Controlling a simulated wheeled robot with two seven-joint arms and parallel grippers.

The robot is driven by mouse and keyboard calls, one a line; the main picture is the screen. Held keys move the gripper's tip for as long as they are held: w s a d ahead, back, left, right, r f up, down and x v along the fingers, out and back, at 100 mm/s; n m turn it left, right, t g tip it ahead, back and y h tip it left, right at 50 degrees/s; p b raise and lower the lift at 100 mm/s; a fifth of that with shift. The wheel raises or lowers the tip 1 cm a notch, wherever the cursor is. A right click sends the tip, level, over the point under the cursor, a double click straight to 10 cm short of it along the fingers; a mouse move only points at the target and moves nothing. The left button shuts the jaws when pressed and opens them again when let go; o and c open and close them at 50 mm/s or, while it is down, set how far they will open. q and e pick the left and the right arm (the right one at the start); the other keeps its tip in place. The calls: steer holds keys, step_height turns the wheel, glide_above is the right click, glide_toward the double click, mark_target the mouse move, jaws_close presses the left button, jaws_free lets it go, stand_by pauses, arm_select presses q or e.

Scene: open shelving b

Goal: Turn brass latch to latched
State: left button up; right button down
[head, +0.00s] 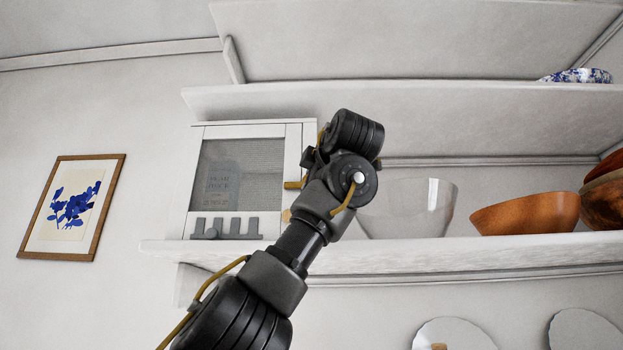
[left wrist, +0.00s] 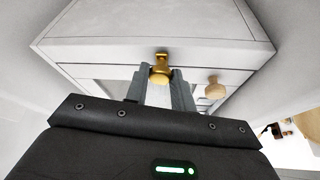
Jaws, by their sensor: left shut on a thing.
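The brass latch (left wrist: 161,72) sits on the front frame of a white cabinet (head: 252,130), seen close up in the left wrist view. My left gripper (left wrist: 160,76) has its two grey fingers on either side of the latch and is shut on it. In the head view a short, roughly level brass bar (head: 293,185) shows at the right stile of the cabinet door. My left arm hides the rest of the latch and the fingertips there. My right gripper is in neither view.
A round knob (left wrist: 215,88) is close beside the latch; it also peeks out below it in the head view (head: 286,215). The cabinet stands on a white shelf (head: 400,252). A clear bowl (head: 425,205) and an orange-brown bowl (head: 525,212) stand to the right.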

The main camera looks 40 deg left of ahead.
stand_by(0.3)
arm_select(q)
steer(key=o, duration=1)
steer(key=b+v, duration=0.4)
steer(key=v, duration=0.6)
steer(key=shift+s+d+f, duration=0.15)
steer(key=shift+d, duration=0.2)
